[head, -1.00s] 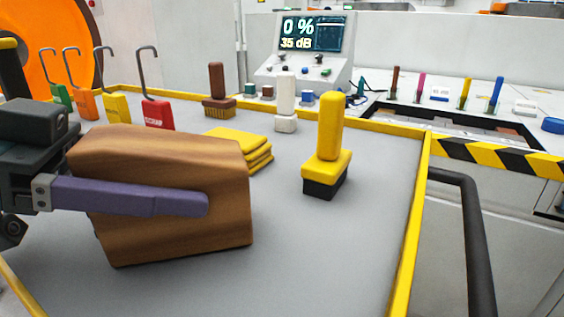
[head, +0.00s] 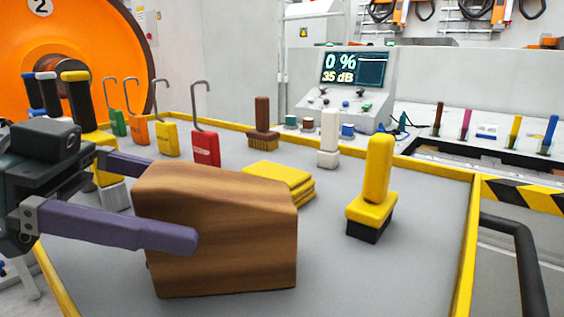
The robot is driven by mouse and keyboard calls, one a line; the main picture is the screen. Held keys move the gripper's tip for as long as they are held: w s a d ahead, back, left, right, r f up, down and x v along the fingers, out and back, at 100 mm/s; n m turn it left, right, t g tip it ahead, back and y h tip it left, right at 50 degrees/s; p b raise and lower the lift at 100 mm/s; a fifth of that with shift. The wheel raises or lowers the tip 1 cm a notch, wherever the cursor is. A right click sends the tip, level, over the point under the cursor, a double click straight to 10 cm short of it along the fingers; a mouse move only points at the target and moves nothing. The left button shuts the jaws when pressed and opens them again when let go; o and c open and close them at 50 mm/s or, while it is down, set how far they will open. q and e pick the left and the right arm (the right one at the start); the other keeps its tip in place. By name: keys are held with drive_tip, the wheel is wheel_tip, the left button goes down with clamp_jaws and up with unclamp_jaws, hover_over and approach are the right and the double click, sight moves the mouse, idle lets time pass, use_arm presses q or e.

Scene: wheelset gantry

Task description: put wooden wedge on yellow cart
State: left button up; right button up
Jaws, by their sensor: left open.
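The wooden wedge (head: 235,240) is a large brown block with a sloped top. It rests on the grey top of the yellow cart (head: 345,287), which has a raised yellow rim, toward its near left part. My left gripper (head: 165,198) comes in from the left and is open. Its two purple fingers lie on either side of the wedge's left end, one in front and one behind. The near finger overlaps the wedge's front face in the picture; I cannot tell whether it touches. My right gripper is not in view.
On the cart are a yellow-handled brush (head: 372,190), folded yellow cloths (head: 280,180), a white-handled tool (head: 329,138), a brown brush (head: 263,125) and several hooked tags (head: 205,148). A control console (head: 350,90) stands behind. The cart's front right is clear.

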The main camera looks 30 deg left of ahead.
use_arm(q)
drive_tip(key=v, duration=0.7)
drive_tip(key=shift+s+a, duration=0.25)
drive_tip(key=shift+a, duration=0.05)
drive_tip(key=shift+r, duration=0.15)
